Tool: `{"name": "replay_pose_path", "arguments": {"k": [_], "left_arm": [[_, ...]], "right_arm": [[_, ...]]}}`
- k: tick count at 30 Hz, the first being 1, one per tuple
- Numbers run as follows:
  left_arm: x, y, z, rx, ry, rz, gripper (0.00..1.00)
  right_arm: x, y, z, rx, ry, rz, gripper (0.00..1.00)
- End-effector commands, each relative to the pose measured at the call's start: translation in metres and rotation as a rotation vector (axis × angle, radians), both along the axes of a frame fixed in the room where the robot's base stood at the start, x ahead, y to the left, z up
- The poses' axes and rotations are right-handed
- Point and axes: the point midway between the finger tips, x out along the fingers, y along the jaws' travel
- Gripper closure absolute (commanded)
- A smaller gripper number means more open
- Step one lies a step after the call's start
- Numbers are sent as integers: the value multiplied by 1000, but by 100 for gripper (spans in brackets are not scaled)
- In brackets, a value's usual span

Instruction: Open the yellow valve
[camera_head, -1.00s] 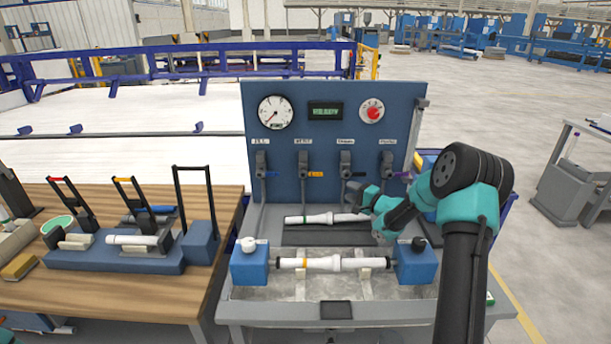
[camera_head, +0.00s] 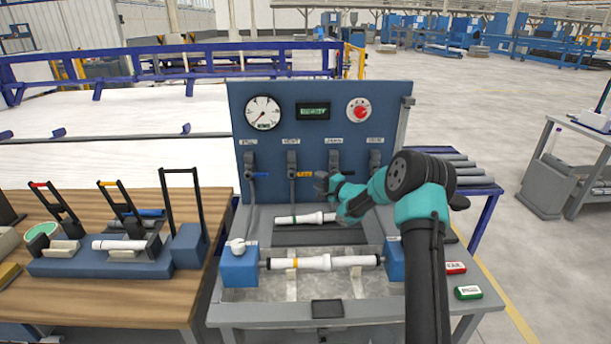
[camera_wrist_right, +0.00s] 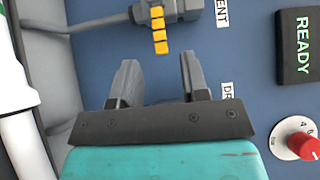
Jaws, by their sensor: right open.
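The yellow valve handle (camera_head: 304,174) is on the second valve from the left, under the VENT label on the blue panel. It points sideways to the right of its grey valve body (camera_head: 292,162). In the right wrist view the ridged yellow handle (camera_wrist_right: 159,30) lies beyond the fingertips, between their lines. My right gripper (camera_head: 322,182) is in front of the panel, just right of the handle. In the wrist view its two fingers (camera_wrist_right: 158,75) are spread, with nothing between them and a gap to the handle. My left gripper is out of view.
A blue-handled valve (camera_head: 249,163) stands left, and other valves stand right, partly behind my arm. A white pipe (camera_head: 300,219) lies below the valves. Another pipe (camera_head: 315,263) spans the blue clamp blocks (camera_head: 239,265). A READY display (camera_wrist_right: 297,45) and red knob (camera_wrist_right: 304,146) are nearby.

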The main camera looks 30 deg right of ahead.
Motion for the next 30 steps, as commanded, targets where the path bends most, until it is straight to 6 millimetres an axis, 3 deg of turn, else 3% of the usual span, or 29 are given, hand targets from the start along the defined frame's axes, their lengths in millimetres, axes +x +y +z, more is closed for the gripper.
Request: {"name": "replay_pose_path", "arguments": {"k": [6,13,25,30], "left_arm": [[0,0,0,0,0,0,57],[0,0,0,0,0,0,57],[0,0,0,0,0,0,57],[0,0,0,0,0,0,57]], "right_arm": [[37,12,0,0,-1,1,58],[65,20,0,0,-1,1,58],[72,22,0,0,0,0,58],[72,22,0,0,0,0,73]]}}
